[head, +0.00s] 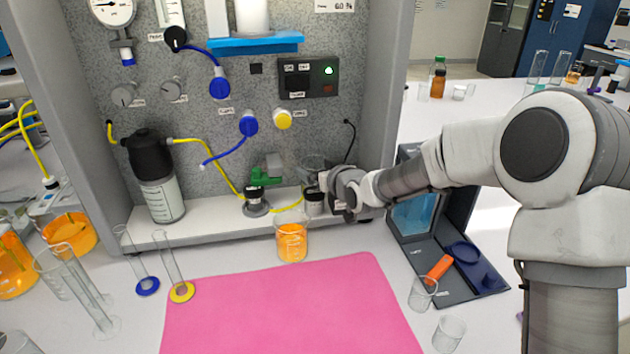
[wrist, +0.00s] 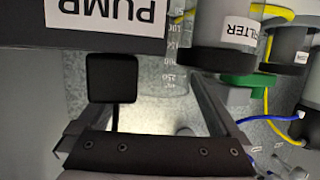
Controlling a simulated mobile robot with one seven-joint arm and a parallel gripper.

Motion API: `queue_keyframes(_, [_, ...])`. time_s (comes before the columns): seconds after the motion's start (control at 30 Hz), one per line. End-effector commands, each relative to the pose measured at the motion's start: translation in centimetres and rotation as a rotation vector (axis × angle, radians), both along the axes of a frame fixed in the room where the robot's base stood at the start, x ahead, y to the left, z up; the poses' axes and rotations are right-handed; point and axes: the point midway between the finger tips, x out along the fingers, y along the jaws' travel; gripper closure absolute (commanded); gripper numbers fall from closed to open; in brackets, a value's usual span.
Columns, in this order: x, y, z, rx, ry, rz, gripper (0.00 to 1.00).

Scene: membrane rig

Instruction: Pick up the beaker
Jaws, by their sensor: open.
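A clear graduated glass beaker (wrist: 168,72) stands inside the rig in the wrist view, between the pump-labelled block and the filter. In the head view a clear glass rim (head: 313,162), apparently the same beaker, shows on the shelf just behind my gripper (head: 330,188). My gripper (wrist: 145,105) is open and empty, its fingers spread in front of the beaker, which appears between or just beyond them. The beaker's lower part is hard to make out. Another beaker with orange liquid (head: 291,243) stands in front of the shelf, left of and below my gripper.
The filter (wrist: 222,28) stands close beside the beaker, and the pump block (wrist: 105,22) is on the other side. A black square part (wrist: 112,77) sits near one finger. A pink mat (head: 290,310) lies clear in front. Empty glasses (head: 423,293) stand at the right.

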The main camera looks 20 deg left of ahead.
Motion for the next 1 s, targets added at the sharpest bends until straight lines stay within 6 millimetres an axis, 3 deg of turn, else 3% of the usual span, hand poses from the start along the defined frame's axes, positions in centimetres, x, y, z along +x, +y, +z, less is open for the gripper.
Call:
queue_keyframes(0.1, [0.0,0.0,0.0,0.0,0.0,0.0,0.0])
queue_keyframes(0.5, [0.0,0.0,0.1,0.001,-0.002,-0.001,0.7])
queue_keyframes(0.83, [-0.1,-0.1,0.4,0.002,-0.002,-0.001,0.7])
queue_keyframes(1.0, [-0.3,-0.3,2.1,0.002,-0.006,0.0,0.7])
